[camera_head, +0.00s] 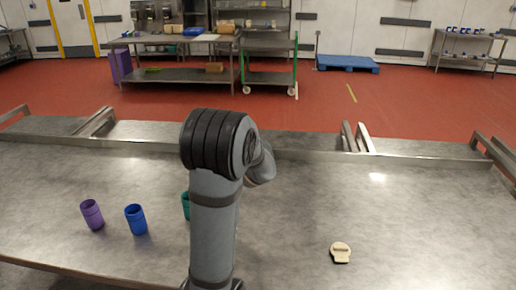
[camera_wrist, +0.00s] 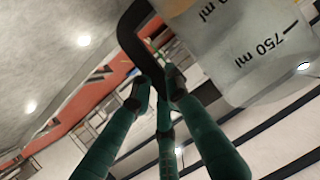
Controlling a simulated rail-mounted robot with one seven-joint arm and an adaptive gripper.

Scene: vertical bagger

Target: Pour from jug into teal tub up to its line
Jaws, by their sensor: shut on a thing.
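My gripper (camera_wrist: 160,95) shows in the wrist view, its green fingers closed on the black handle (camera_wrist: 130,35) of a clear jug (camera_wrist: 250,75). The jug has black volume marks, one reading 750 ml, and a bit of orange-yellow shows at the top edge of that view. Its rim, spout and fill level are not clear. In the head view my arm hides the gripper and jug. The teal tub (camera_head: 186,205) stands on the table just left of my arm, mostly hidden behind it. Its line does not show.
A blue tub (camera_head: 136,219) and a purple tub (camera_head: 92,214) stand to the left of the teal tub. A small beige object (camera_head: 341,252) lies at the front right. A metal rail (camera_head: 310,155) runs along the table's back edge. The right of the table is mostly clear.

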